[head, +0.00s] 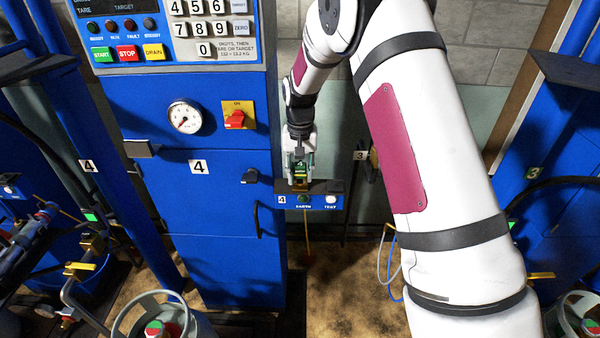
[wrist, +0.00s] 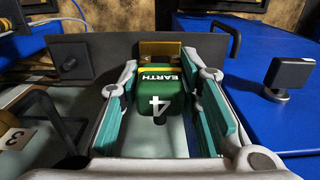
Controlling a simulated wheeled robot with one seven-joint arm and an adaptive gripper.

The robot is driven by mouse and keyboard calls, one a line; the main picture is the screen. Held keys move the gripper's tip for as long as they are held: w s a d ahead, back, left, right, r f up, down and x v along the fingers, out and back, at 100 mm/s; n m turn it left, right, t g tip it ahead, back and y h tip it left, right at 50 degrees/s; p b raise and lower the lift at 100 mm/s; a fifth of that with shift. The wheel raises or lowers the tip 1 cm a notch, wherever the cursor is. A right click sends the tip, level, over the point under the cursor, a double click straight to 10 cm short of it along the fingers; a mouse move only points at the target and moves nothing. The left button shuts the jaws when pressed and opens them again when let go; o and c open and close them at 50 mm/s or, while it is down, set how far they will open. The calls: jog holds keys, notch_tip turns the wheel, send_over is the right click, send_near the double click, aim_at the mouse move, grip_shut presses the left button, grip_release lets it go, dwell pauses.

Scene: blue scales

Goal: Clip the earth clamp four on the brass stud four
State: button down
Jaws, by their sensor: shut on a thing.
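The earth clamp four (wrist: 152,110) is a green block with a yellow band, marked EARTH and 4. My gripper (wrist: 168,78) is shut on it, with one finger along each side. In the head view the clamp (head: 301,166) hangs in my gripper (head: 300,172), above the small blue earth box four (head: 318,204). A brass piece (wrist: 160,48) stands right at the clamp's far end, and it also shows in the head view (head: 300,186). It looks like the brass stud four. I cannot tell whether the clamp is around it or only touching.
The blue cabinet four (head: 215,255) with its gauge (head: 184,117) and red switch (head: 235,120) stands left of my gripper. A dark knob (wrist: 289,75) sticks out beside it. A tag marked 3 (head: 360,155) is behind.

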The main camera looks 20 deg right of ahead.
aim_at(300, 164)
jog(key=shift+f, duration=0.6)
dwell(0.5)
jog(key=c, duration=1.1)
grip_release()
notch_tip(300, 164, up, 11)
jog(key=shift+r, duration=0.55)
